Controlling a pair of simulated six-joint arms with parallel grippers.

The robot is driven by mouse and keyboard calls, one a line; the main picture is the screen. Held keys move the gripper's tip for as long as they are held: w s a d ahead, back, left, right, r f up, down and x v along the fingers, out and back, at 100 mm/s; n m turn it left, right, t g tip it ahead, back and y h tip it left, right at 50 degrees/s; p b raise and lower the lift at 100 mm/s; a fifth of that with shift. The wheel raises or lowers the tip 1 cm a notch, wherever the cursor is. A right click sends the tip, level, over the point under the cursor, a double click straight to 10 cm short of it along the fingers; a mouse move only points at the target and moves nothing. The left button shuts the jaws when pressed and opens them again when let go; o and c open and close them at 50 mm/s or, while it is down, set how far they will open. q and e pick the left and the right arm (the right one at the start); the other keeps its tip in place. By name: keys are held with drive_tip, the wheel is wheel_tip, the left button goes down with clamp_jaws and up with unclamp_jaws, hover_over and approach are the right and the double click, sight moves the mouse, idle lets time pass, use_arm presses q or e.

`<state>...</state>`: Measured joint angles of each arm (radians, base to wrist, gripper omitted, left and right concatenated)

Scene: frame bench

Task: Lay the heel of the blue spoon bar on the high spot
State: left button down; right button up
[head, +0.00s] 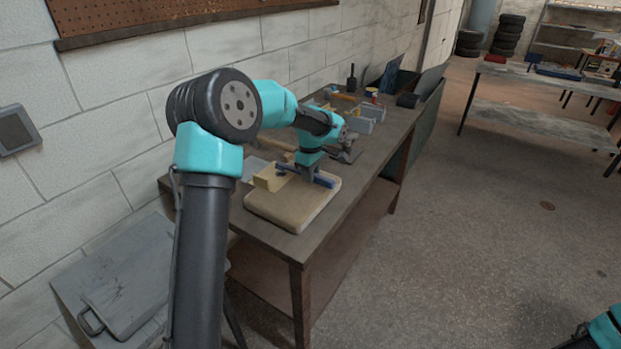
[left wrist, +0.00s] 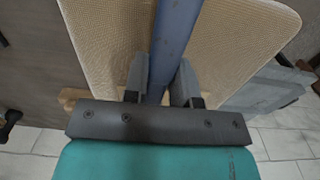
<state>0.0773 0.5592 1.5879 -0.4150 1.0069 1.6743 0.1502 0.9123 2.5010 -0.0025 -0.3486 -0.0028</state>
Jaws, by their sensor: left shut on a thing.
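The blue spoon bar (head: 324,180) is held over the tan padded board (head: 290,212) on the bench. In the left wrist view the bar (left wrist: 176,32) runs up between the jaws, away from the camera, with the board's woven surface (left wrist: 110,35) behind it. My left gripper (head: 308,175) is shut on the bar; its two grey fingers (left wrist: 160,82) press on either side. I cannot tell whether the bar touches the board. No high spot can be made out. Part of my right arm shows at the lower right corner; its gripper is not in view.
A pale wooden block (head: 268,180) sits at the board's back left, close to the bar. Grey bins (head: 364,122) and small tools stand farther along the bench (head: 345,197). A white block wall runs behind. Open floor lies to the right.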

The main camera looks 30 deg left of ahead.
use_arm(q)
drive_tip(key=shift+f, duration=0.75)
drive_tip(key=shift+f, duration=0.15)
drive_tip(key=c, duration=0.9)
unclamp_jaws()
wheel_tip(320, 180, up, 12)
drive_tip(key=shift+r, duration=0.15)
